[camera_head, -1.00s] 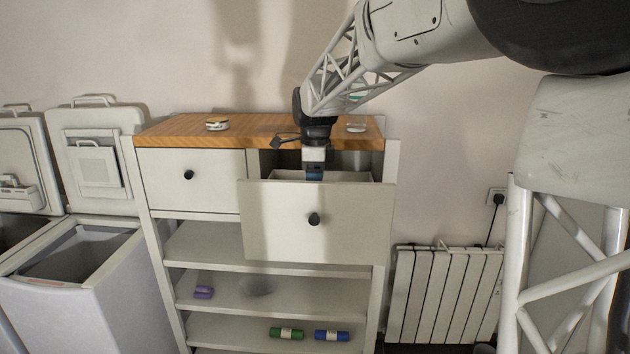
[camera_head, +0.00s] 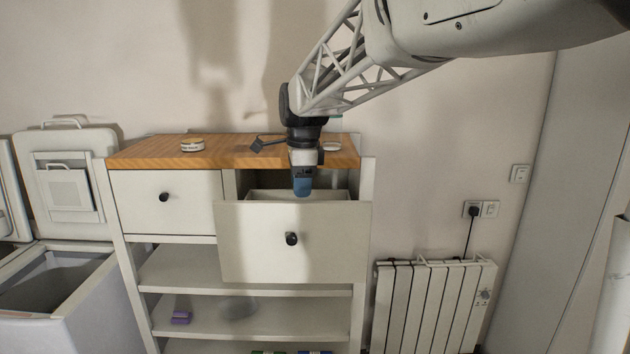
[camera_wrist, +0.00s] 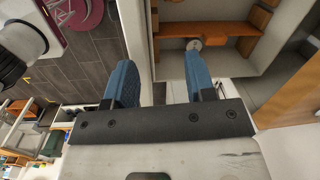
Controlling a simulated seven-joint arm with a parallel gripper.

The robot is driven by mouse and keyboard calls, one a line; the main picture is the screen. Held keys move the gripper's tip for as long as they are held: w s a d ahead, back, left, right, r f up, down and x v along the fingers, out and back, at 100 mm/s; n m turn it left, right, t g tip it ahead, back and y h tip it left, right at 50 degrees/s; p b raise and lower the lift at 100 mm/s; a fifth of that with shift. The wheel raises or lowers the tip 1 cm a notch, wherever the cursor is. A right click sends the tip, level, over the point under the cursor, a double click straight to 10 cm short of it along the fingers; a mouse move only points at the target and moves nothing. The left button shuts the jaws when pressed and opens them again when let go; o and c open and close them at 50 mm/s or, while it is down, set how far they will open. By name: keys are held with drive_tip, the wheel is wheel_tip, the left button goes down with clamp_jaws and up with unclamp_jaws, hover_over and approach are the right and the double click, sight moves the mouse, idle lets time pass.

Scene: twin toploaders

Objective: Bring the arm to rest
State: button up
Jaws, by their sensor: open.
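My gripper (camera_head: 302,186) points down at the open right drawer (camera_head: 292,243) of the cabinet, around the top of its front panel. In the wrist view my gripper's blue fingers (camera_wrist: 160,82) are spread with nothing held between them. The drawer's pale front edge shows beyond and between the fingers. Whether a finger touches the drawer is not clear. Wooden dividers (camera_wrist: 212,28) show inside the drawer.
The left drawer (camera_head: 165,203) is shut. A round tin (camera_head: 192,145) and a small jar (camera_head: 331,146) stand on the wooden top (camera_head: 225,152). A toploader (camera_head: 70,290) stands open at left. A radiator (camera_head: 430,305) is at right.

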drive_tip(key=s+d+n, duration=0.4)
drive_tip(key=s+d, duration=0.5)
drive_tip(key=s, duration=0.2)
drive_tip(key=s+d+f+n, duration=0.4)
drive_tip(key=s, duration=0.5)
drive_tip(key=s+d+f+n+t, duration=0.1)
drive_tip(key=s+d+f+n, duration=0.3)
drive_tip(key=s, duration=0.5)
drive_tip(key=s+d+f+n, duration=0.3)
drive_tip(key=s+d+f, duration=0.1)
drive_tip(key=s, duration=0.5)
drive_tip(key=shift+s+d+f+n+t+h, duration=0.15)
drive_tip(key=shift+d+f+n+t+h, duration=0.2)
drive_tip(key=shift+f, duration=0.35)
drive_tip(key=shift+c, duration=0.4)
